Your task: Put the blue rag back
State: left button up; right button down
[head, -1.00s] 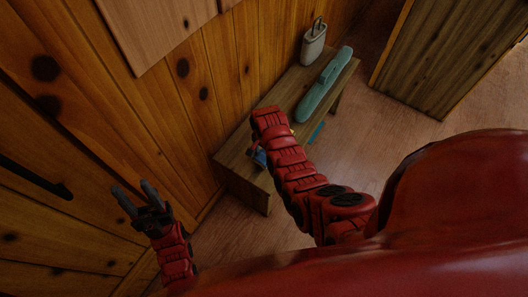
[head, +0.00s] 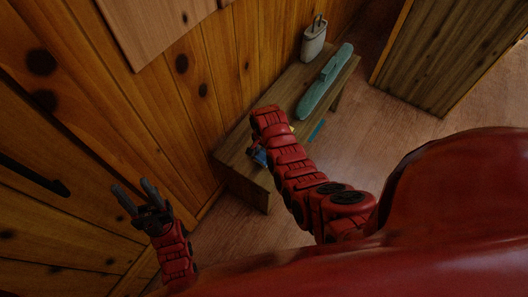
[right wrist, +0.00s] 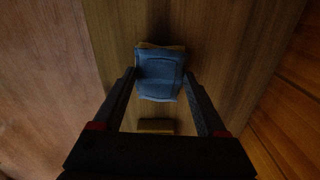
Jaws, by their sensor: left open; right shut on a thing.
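The blue rag (right wrist: 160,85) sits between the fingertips of my right gripper (right wrist: 160,74) in the right wrist view, over a wooden surface. My right gripper is shut on it. In the head view, a small blue patch (head: 259,156) shows beside my right arm at the near end of the wooden bench (head: 240,176); my arm hides most of that spot. Whether the rag touches the bench is unclear. My left gripper (head: 136,196) is open and empty, near the plank wall at the lower left.
A teal strip (head: 317,131) shows by the bench edge. A tan block (right wrist: 155,126) lies nearer my gripper's base. A wooden cabinet (head: 440,55) stands right; floor between is clear.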

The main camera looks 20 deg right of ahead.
jog(key=shift+f, duration=0.15)
grip_release()
notch_tip(320, 180, up, 17)
jog(key=p, duration=0.5)
jog(key=shift+r, duration=0.2)
